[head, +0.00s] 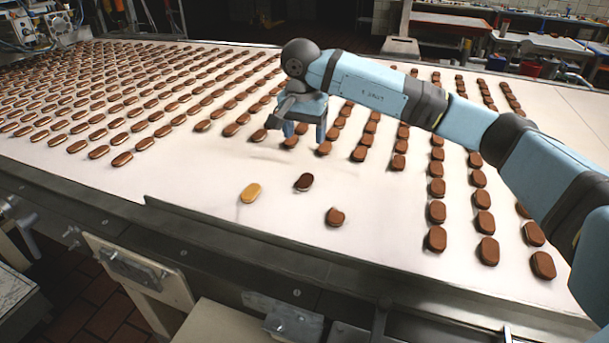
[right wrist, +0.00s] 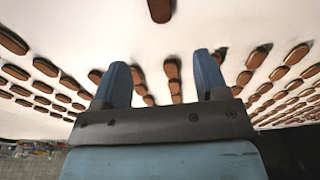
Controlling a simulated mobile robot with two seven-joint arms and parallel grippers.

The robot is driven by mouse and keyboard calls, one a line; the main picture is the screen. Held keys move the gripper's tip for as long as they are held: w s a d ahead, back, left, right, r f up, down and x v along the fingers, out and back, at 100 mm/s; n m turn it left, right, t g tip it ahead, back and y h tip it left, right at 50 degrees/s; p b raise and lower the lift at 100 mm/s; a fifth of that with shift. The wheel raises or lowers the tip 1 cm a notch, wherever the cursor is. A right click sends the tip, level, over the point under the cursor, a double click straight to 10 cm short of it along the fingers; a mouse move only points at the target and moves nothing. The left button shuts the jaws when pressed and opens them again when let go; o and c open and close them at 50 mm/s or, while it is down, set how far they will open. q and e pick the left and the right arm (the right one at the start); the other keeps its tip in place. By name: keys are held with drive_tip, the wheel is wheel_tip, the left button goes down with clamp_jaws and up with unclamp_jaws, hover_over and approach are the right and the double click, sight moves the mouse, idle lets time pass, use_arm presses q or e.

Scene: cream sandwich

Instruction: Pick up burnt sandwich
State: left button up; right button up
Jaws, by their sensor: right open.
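A very dark brown sandwich (head: 304,182), the burnt-looking one, lies on the white conveyor belt (head: 110,190) near its front edge. A pale yellow sandwich (head: 251,193) lies to its left, and a reddish-brown, irregularly shaped one (head: 335,217) lies to its lower right. My right gripper (head: 303,138) is open and empty above the belt, behind the dark sandwich, with its fingers pointing down. The right wrist view shows its two blue fingers (right wrist: 166,85) apart with nothing held between them. I cannot pick out the dark sandwich in that view. My left gripper is not in view.
Many brown sandwiches stand in rows across the belt, behind (head: 231,130) and to the right (head: 437,212) of the three loose ones. A metal rail (head: 260,240) runs along the belt's front edge. The belt around the loose ones is mostly bare.

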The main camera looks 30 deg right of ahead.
hover_over(305, 179)
wheel_tip(305, 179, down, 8)
drive_tip(key=shift+s+r, duration=0.1)
drive_tip(key=shift+s, duration=0.05)
drive_tip(key=shift+a+f+b, duration=0.1)
drive_tip(key=shift+f+b, duration=0.3)
drive_tip(key=shift+f, duration=2.25)
drive_tip(key=c, duration=1)
drive_tip(key=shift+r, duration=0.15)
